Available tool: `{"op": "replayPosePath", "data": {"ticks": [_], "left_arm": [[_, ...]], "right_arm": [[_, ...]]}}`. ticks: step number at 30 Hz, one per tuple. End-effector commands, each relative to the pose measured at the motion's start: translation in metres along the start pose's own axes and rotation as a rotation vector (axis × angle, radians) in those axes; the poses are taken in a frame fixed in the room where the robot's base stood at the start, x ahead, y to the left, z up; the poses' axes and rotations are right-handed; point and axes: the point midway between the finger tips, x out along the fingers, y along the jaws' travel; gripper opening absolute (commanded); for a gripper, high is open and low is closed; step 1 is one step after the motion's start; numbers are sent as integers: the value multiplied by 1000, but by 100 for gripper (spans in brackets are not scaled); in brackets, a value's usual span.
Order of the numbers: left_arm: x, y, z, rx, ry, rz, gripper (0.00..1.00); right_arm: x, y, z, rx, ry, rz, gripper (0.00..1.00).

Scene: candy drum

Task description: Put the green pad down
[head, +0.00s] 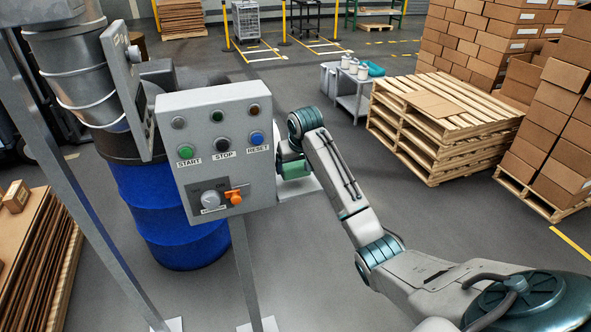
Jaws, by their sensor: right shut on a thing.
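My right arm reaches in from the lower right, and its gripper (287,155) is at the right edge of the grey control box. The box hides part of it, and its fingertips do not show clearly. A green piece, which I take for the green pad (293,169), shows at the gripper just right of the box. The gripper is shut on it. Most of the pad is hidden, and I cannot tell whether it touches anything below. My left gripper is not in view.
The control box (222,185) has START, STOP and RESET buttons and an orange-handled switch. Behind it stands a blue drum (160,215) under a metal cylinder (75,70). A grey cart (352,95), stacked pallets (440,115) and cartons stand farther back right. Open floor lies between.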

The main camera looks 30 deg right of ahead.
Motion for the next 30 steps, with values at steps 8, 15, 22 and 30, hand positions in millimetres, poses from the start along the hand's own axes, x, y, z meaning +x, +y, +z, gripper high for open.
{"op": "replayPosePath", "data": {"ticks": [8, 15, 22, 30], "left_arm": [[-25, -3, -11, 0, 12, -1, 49], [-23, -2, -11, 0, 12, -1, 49], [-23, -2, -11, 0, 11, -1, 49], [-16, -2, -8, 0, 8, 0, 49]], "right_arm": [[26, 0, 13, 0, -2, -1, 63], [28, 0, 14, 0, -2, -1, 87], [28, 0, 14, 0, -1, -1, 100], [23, 0, 15, 0, 4, -1, 100]]}}
